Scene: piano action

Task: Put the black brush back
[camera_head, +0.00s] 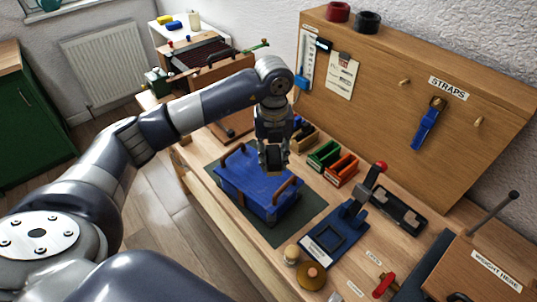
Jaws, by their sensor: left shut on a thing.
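My left gripper (272,160) points down above the blue case with two brown handles (256,186). It is shut on a small dark thing, mostly hidden by the fingers, that appears to be the black brush. Its bristles cannot be made out. I cannot tell whether it touches the case. The case lies on a dark green mat (303,226) on the wooden bench. My right gripper is not in view.
Behind the gripper are green (323,154) and orange (343,168) bins. To the right stand a blue-based press (338,236) and a black tray (400,212). A wooden backboard (400,75) carries a blue strap (428,124). Small round items sit at the front edge.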

